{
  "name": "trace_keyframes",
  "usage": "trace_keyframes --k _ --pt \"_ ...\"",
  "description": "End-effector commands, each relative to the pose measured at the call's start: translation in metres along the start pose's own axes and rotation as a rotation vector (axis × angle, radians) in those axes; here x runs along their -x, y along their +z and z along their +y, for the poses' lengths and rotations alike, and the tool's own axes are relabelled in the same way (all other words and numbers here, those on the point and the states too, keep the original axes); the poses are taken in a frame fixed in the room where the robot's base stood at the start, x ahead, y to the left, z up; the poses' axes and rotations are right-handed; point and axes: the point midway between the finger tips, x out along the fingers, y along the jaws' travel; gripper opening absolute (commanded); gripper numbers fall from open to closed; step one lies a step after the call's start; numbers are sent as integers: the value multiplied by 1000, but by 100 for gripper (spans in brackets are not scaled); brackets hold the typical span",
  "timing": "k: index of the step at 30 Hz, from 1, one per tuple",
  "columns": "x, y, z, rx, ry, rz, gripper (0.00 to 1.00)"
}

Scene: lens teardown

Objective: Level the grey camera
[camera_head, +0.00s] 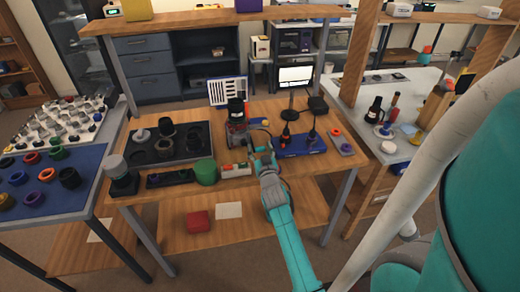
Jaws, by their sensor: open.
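A grey device that appears to be the grey camera (237,134) stands near the middle of the wooden workbench (285,178), with a black cylindrical part on top. It is too small to tell whether it is tilted. My gripper (257,143) is just right of it, at the end of my teal arm reaching in from the front. The gripper is open, and I see nothing between its fingers. Whether a finger touches the grey device cannot be told.
A dark tray (202,152) with black rings lies left, with a green cylinder (206,172) in front of it. A blue tray (299,149) with small parts lies right. A lit screen (296,76) stands behind. A wooden shelf (215,18) spans above the bench.

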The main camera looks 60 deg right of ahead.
Motion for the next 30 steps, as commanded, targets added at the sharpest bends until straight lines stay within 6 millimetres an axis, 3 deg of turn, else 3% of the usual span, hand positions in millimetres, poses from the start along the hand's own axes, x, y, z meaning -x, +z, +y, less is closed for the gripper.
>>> trace_keyframes --k 8,15,16,30 --pt "-1 0 0 0 0 0 65" --pt "-1 0 1 0 2 0 5" --pt "-1 0 1 0 2 -1 0" --pt "-7 -6 8 -1 7 -49 0"
